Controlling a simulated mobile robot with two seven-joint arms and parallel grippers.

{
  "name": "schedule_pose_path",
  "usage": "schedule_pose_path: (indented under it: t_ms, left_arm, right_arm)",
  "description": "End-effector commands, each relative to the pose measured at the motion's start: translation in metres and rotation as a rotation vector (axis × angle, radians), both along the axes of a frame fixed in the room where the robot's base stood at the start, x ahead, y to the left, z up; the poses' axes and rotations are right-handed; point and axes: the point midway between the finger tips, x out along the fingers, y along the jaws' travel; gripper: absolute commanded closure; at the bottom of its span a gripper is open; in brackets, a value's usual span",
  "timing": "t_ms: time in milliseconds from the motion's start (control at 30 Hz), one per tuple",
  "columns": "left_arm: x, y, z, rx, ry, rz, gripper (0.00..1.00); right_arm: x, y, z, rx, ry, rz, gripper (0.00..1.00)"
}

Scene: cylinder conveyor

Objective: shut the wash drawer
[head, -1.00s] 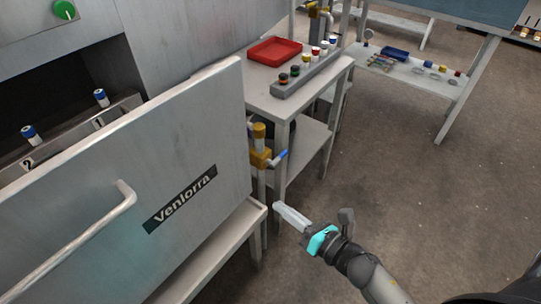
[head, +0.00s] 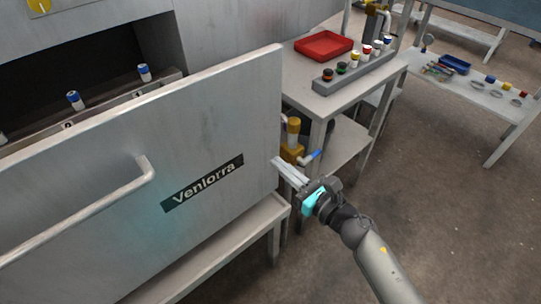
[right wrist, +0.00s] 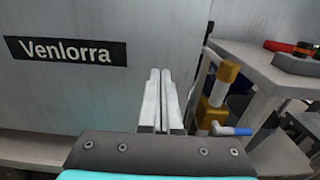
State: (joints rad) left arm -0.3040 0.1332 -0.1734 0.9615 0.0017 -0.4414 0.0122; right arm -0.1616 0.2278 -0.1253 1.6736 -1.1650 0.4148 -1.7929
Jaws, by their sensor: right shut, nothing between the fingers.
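The wash drawer has a large grey metal front (head: 100,185) with a bar handle (head: 95,210) and a dark "Venlorra" label. It stands pulled out, with a dark opening (head: 60,75) behind it and blue-capped cylinders (head: 75,100) in a rack inside. In the right wrist view, the drawer front (right wrist: 90,95) fills the left and middle. My right gripper (head: 277,164) is shut and empty at the front's right edge, and its fingers (right wrist: 160,75) point toward the panel. I cannot tell whether they touch it. My left gripper is out of view.
A yellow valve with a blue lever (head: 294,145) stands just behind the gripper. A grey table (head: 300,85) holds a red tray (head: 323,45) and a rack of capped cylinders. A ledge (head: 235,235) runs below the drawer.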

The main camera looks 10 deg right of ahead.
Motion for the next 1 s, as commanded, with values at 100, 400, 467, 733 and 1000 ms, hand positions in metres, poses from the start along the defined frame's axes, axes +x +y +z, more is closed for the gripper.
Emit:
schedule_pose_path:
  t_ms: [100,400,467,733,1000]
  left_arm:
    - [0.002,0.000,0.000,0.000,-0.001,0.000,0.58]
    - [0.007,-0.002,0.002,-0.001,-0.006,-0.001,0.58]
    - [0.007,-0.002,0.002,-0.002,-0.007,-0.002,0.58]
    - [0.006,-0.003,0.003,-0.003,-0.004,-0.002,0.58]
    - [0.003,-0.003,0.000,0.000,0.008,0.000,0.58]
  right_arm:
    - [0.016,0.009,0.000,0.002,-0.001,-0.001,1.00]
    - [0.034,0.021,-0.001,0.001,0.002,-0.001,1.00]
    - [0.034,0.021,-0.001,0.001,0.002,-0.001,1.00]
    - [0.034,0.021,0.000,0.002,0.001,-0.001,1.00]
    - [0.043,0.026,-0.001,0.004,0.000,-0.002,1.00]
